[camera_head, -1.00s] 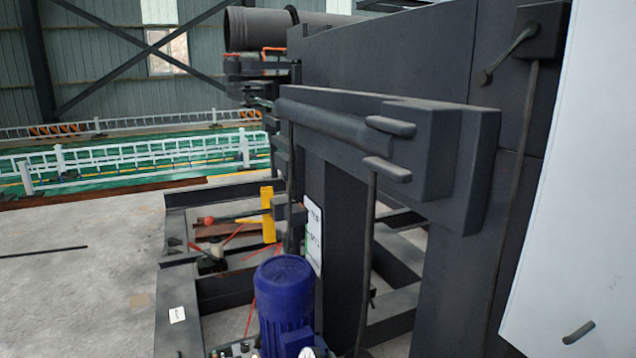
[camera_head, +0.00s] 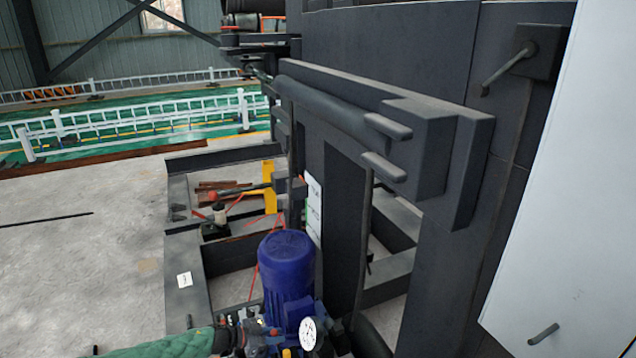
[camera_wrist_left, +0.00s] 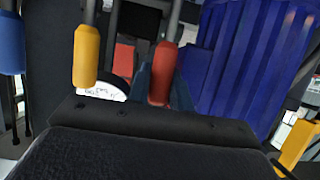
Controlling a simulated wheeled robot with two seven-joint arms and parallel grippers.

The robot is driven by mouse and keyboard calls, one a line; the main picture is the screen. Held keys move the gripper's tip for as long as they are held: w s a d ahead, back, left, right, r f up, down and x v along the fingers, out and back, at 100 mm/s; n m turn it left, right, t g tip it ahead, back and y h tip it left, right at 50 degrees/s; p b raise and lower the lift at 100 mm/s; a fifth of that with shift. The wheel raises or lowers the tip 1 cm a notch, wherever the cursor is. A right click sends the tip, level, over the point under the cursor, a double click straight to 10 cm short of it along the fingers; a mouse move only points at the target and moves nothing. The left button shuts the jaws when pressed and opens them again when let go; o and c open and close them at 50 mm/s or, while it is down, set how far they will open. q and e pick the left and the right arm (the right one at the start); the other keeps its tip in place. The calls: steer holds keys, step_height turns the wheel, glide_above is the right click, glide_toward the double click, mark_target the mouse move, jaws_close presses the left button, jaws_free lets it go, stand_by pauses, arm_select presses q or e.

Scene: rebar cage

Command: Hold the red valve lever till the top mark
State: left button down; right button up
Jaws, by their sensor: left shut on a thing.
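In the left wrist view the red valve lever (camera_wrist_left: 161,72) has a rounded red grip on a metal rod. My left gripper (camera_wrist_left: 162,92) is shut on this grip, with one dark finger on each side. In the head view my left gripper (camera_head: 240,335) reaches in low from the left, beside the blue motor. It is small and partly lost among the valve parts there. The lever cannot be told apart in that view. I cannot make out a top mark. My right gripper is in neither current view.
A yellow lever (camera_wrist_left: 86,55) and a blue lever (camera_wrist_left: 11,42) stand left of the red one. The blue motor (camera_head: 287,270) rises close by, with a round gauge (camera_head: 312,332) before it. A white panel (camera_head: 550,220) closes off the right. Open floor (camera_head: 80,260) lies left.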

arm_select(q)
steer(key=c, duration=1.6)
jaws_free()
steer(key=shift+w+r, duration=0.25)
steer(key=shift+c, duration=0.2)
steer(key=o, duration=0.3)
steer(key=shift+s, duration=0.2)
arm_select(e)
steer(key=shift+r, duration=0.45)
arm_select(q)
steer(key=p+v, duration=0.4)
steer(key=v, duration=0.4)
steer(key=shift+s+a+r, duration=0.15)
steer(key=shift+s+a, duration=0.05)
steer(key=shift+a, duration=0.1)
arm_select(e)
step_height(320, 180, up, 5)
steer(key=shift+f, duration=0.2)
arm_select(q)
steer(key=shift+a, duration=0.1)
arm_select(e)
steer(key=shift+a, duration=0.1)
